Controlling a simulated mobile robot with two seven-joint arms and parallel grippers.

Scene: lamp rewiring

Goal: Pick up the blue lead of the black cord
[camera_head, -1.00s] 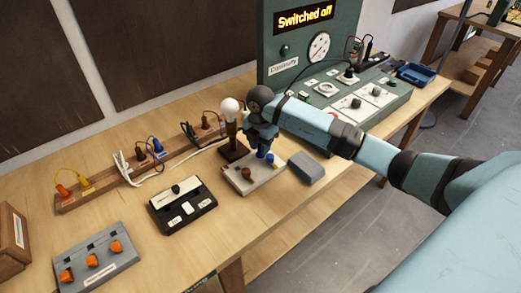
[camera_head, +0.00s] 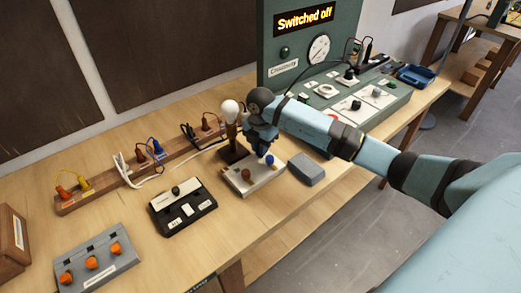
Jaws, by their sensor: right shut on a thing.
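My right gripper (camera_head: 262,150) points down over the light grey terminal block (camera_head: 240,188) in front of the lamp. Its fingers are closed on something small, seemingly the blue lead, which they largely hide. A blue terminal knob (camera_head: 270,159) shows just right of the fingertips, and a brown knob (camera_head: 246,174) sits to their left on the block. The black cord's run to the fingers cannot be made out. The lamp's white bulb (camera_head: 230,109) stands upright just behind the gripper. My left gripper is out of view.
A wooden rail (camera_head: 105,187) with coloured plugs lies behind. A black switch box (camera_head: 184,209), a grey box with orange knobs (camera_head: 95,260) and a grey block (camera_head: 306,168) stand nearby. The green console (camera_head: 390,115) reads "Switched off". Bare wood shows at the front.

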